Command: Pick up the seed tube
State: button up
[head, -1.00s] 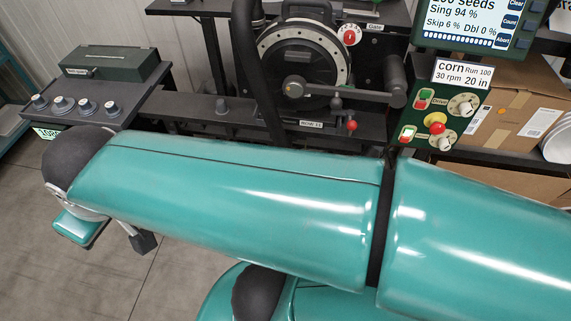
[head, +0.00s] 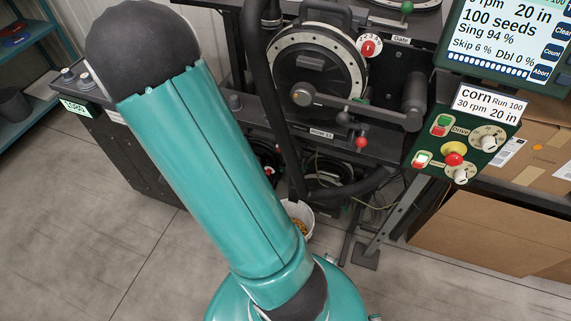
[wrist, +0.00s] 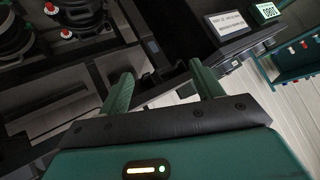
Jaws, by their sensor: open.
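I cannot make out the seed tube for certain in either view. A long black hose (head: 283,130) runs down in front of the seed meter (head: 318,72) in the head view. Whether it is the seed tube I cannot tell. My gripper (wrist: 162,85) shows in the wrist view with its two green fingers apart and nothing between them. It points toward a dark frame and the bench edge. In the head view my arm rises at the left and hides part of the bench; the gripper is not seen there.
A control panel (head: 468,135) and a display (head: 512,42) are at the right. A white bucket (head: 299,212) stands on the floor under the stand. Cardboard boxes (head: 500,225) are at the right. A blue shelf (head: 25,75) is at the far left. Floor at the left is open.

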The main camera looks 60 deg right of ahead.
jog(key=s+d+f+m+g+h, duration=0.25)
jog(key=s+d+f+h, duration=0.2)
jog(key=d+f, duration=0.5)
jog(key=m+g+h, duration=0.2)
jog(key=g+h, duration=0.1)
jog(key=h, duration=0.4)
send_near(297, 161)
notch_tip(297, 161, down, 5)
jog(key=w, duration=0.1)
jog(key=shift+n, duration=0.25)
jog(key=d, duration=0.4)
jog(key=w+d, duration=0.1)
jog(key=d, duration=0.3)
jog(key=w+d, duration=0.1)
jog(key=d, duration=0.4)
jog(key=c, duration=1.2)
jog(key=shift+r, duration=0.1)
